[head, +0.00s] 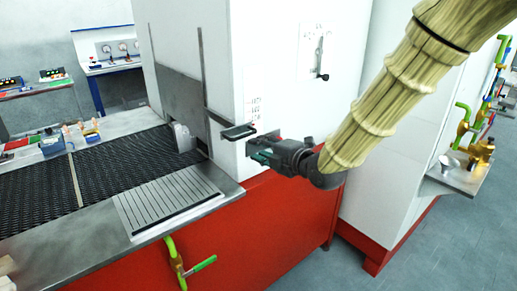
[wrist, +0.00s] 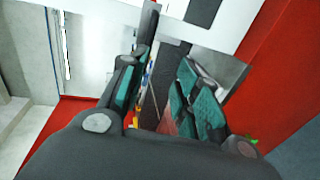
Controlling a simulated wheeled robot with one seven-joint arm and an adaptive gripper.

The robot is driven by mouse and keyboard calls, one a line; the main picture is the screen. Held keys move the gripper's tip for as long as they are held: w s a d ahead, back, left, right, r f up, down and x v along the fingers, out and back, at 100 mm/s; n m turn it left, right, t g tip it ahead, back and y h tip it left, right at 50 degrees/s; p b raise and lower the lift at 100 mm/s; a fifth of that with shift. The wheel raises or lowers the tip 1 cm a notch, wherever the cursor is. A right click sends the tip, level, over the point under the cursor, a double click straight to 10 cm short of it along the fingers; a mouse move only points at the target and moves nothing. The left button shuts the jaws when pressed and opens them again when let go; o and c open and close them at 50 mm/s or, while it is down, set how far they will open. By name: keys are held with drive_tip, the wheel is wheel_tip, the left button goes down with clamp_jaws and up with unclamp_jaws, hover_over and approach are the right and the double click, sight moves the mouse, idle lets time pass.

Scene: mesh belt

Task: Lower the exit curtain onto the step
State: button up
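The exit curtain (head: 178,100) is a grey metal plate at the belt opening in the white housing, between two dark upright guides. A pale, rounded piece (head: 182,137) stands on the belt at its lower edge; I cannot tell whether they touch. A black handle (head: 238,132) projects at the housing corner, beside small vertical markings (head: 255,108). My gripper (head: 262,154) is just below and right of the handle, apart from it. In the wrist view its green-padded fingers (wrist: 160,78) are spread, with nothing held between them. I cannot make out which part is the step.
The dark mesh belt (head: 110,160) runs left from the opening. A slotted metal plate (head: 170,200) lies along the front ledge. A lever (head: 321,62) is on the white housing above my gripper. A green-handled valve (head: 190,265) sticks out below the ledge.

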drive_tip(key=v, duration=0.3)
drive_tip(key=shift+s+d, duration=0.1)
drive_tip(key=shift+s, duration=0.1)
idle(0.3)
drive_tip(key=shift+b, duration=0.4)
drive_tip(key=v, duration=1.2)
idle(0.3)
